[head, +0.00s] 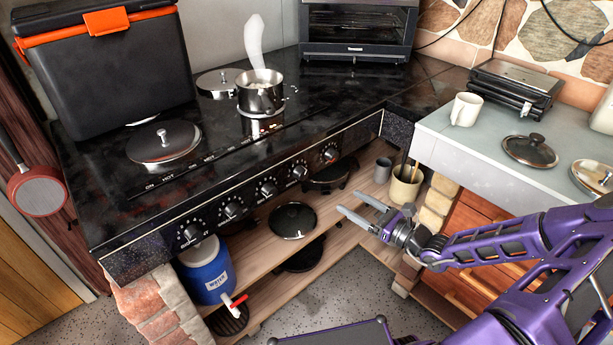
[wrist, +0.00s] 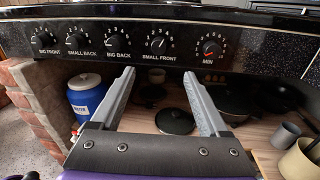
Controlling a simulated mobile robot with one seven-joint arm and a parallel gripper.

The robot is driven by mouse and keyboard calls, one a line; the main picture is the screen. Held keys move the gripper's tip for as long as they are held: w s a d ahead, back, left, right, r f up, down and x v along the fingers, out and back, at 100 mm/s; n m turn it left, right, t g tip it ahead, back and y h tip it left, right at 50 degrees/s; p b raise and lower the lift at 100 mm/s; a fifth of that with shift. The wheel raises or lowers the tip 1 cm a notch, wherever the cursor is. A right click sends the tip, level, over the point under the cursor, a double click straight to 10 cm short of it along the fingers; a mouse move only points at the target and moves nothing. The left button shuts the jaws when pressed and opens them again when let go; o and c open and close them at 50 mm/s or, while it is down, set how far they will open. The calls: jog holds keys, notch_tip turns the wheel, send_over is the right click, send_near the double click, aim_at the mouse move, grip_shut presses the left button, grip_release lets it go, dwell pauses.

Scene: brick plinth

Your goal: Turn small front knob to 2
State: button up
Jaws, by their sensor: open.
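The small front knob (wrist: 158,44) is a black dial with white numbers, above its "SMALL FRONT" label on the black stove panel. It is fourth from the left. Its pointer setting is too small to read surely. In the head view the same knob (head: 298,172) is on the stove's front face. My gripper (head: 352,203) is open and empty, in front of the panel and apart from it. In the wrist view its two fingers (wrist: 158,74) are below the knob, one to either side of it.
The big back knob (wrist: 117,41) and the red-marked MIN knob (wrist: 209,49) flank it. Below the panel, a wooden shelf (head: 262,230) holds black lids and a blue water jug (head: 206,270). A beige pot (head: 406,187) with utensils stands right of my gripper. A saucepan (head: 261,97) is on the stovetop.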

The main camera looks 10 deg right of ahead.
aim_at(305, 174)
jog(key=b+x, duration=0.1)
jog(key=x, duration=1.5)
jog(key=shift+a+f+b, duration=0.1)
jog(key=shift+b, duration=0.2)
grip_shut()
